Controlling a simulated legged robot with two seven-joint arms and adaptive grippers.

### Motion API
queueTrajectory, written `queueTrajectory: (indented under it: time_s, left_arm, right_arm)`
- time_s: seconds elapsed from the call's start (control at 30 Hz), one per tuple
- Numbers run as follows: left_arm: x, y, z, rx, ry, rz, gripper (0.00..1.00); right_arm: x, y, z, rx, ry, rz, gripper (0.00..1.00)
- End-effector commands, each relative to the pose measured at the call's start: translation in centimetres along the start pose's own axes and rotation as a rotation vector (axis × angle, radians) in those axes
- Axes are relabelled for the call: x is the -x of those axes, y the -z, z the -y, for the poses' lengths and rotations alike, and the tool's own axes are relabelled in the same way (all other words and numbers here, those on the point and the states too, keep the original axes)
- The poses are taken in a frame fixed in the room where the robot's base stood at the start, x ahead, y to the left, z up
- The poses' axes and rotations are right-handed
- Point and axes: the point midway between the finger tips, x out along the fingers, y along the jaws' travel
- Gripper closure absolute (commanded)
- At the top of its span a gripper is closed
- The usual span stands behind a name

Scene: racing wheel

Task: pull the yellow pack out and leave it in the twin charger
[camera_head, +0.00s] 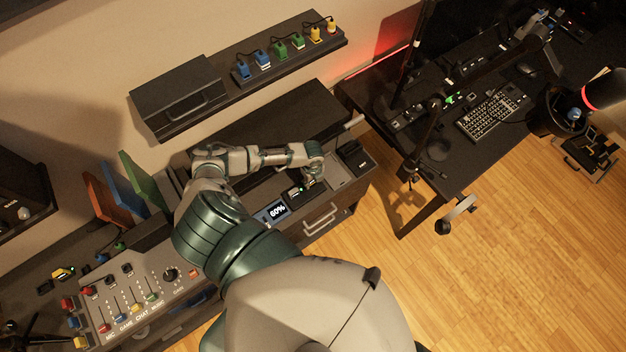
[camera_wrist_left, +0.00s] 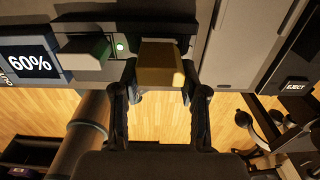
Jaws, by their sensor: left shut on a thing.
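The yellow pack (camera_wrist_left: 160,66) is between the two fingers of my left gripper (camera_wrist_left: 158,88) in the left wrist view, and the gripper is shut on it. The pack is at the right-hand bay of the twin charger (camera_wrist_left: 119,70); I cannot tell how deep it sits. In the head view my left gripper (camera_head: 311,180) reaches down at the charger (camera_head: 293,195), hiding the yellow pack. My right gripper is not in view.
A display reading 60% (camera_head: 277,211) is left of the charger. An EJECT button (camera_wrist_left: 296,86) is on a dark unit at the right of the wrist view. A mixer panel (camera_head: 140,295) is at lower left. A wall shelf (camera_head: 290,60) holds several coloured plugs.

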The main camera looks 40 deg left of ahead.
Motion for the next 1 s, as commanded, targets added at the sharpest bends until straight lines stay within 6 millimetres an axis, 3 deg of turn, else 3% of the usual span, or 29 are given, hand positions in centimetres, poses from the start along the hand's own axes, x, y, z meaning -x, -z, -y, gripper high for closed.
queueTrajectory:
  time_s: [1.0]
  left_arm:
    - [-1.7,-0.1,0.0,0.000,-0.001,0.000,0.93]
  right_arm:
    - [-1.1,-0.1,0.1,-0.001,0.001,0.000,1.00]
